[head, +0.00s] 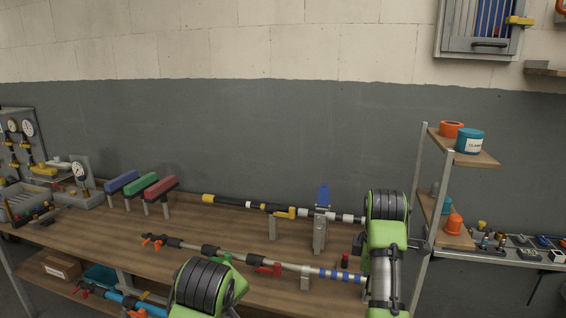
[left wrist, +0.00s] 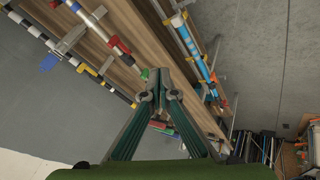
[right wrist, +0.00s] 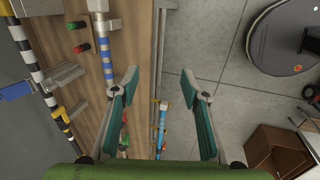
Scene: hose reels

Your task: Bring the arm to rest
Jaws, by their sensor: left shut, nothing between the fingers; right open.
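My left gripper (left wrist: 150,76) shows in the left wrist view. Its two dark green fingers come together at the tips with nothing between them. Behind it lie the wooden bench edge and a blue tube (left wrist: 196,52). My right gripper (right wrist: 160,77) shows in the right wrist view, with its fingers spread wide apart and empty. It hangs over the bench's front edge and the grey floor, and a blue tube (right wrist: 162,122) shows between the fingers. Neither gripper's fingers can be made out in the head view.
The wooden bench (head: 130,235) carries a black-and-yellow lance (head: 232,202), a second lance (head: 212,252) and colored blocks (head: 158,187) on legs. A shelf rack (head: 419,195) stands at the right. In the right wrist view, open floor (right wrist: 215,40) lies beside a round dark object (right wrist: 290,40) and a brown box (right wrist: 278,152).

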